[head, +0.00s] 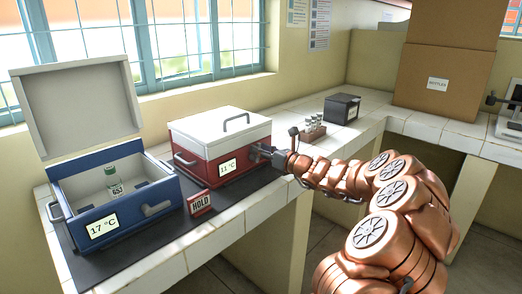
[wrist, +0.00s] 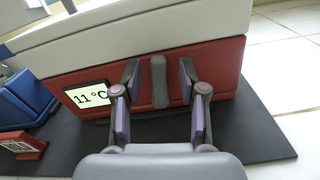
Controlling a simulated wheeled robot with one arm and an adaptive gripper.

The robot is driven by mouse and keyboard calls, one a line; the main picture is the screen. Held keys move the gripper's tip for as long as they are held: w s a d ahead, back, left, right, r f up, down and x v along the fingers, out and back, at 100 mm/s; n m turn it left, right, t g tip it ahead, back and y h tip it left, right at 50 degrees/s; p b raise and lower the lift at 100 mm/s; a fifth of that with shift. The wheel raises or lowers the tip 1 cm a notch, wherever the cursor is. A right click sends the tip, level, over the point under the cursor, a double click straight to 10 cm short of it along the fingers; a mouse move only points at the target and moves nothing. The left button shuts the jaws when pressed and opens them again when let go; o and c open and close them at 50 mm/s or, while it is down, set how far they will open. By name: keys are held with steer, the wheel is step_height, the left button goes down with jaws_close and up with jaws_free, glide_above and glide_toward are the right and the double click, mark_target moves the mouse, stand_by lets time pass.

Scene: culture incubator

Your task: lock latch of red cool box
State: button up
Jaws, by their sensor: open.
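The red cool box (head: 226,160) stands on a dark mat with its white lid (head: 213,129) down. It also fills the upper part of the wrist view (wrist: 215,70), and its display reads 11 °C. Its grey latch (wrist: 159,82) is on the front face, upright in the wrist view, with its top near the lid edge. My gripper (wrist: 160,88) is open, with one finger on each side of the latch and a gap visible on both sides. In the head view my gripper (head: 266,155) is at the front of the red box and hides the latch.
A blue cool box (head: 125,215) with its lid raised stands to the left, showing 17 °C, with a labelled bottle (head: 113,181) inside. A HOLD sign (head: 200,203) stands on the mat (head: 220,206) in front. A vial rack (head: 312,132) and a black box (head: 342,108) are further right.

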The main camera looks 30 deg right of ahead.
steer(key=shift+w+a, duration=0.1)
steer(key=shift+w, duration=0.1)
jaws_close()
stand_by(0.3)
